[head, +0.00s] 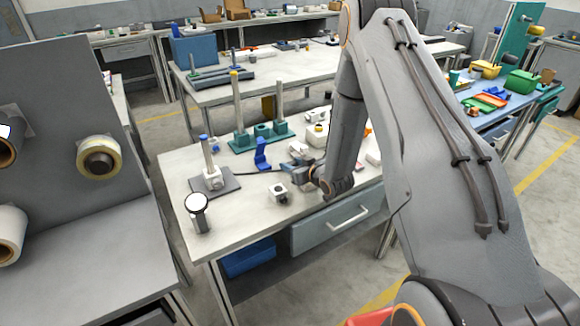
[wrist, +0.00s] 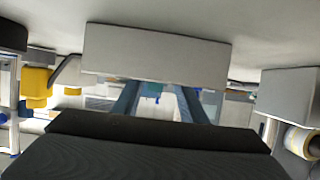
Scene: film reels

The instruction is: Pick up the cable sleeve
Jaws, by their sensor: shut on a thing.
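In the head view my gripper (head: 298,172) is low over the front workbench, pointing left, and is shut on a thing. A thin dark strip (head: 258,172), which looks like the cable sleeve, runs left from the jaws near the bench top. Its held end is too small to make out, and I cannot tell whether it touches the bench. In the wrist view two blue-grey fingers (wrist: 157,100) show between a pale block and a dark ribbed surface. The grip itself is hidden there.
A blue bracket (head: 262,155) stands just behind the strip. A small white block (head: 278,193) lies in front. A grey base with a post (head: 214,182) and a round-topped canister (head: 197,212) stand left. Teal post stands (head: 240,140) are behind. A white-and-yellow part (head: 317,134) is behind my gripper.

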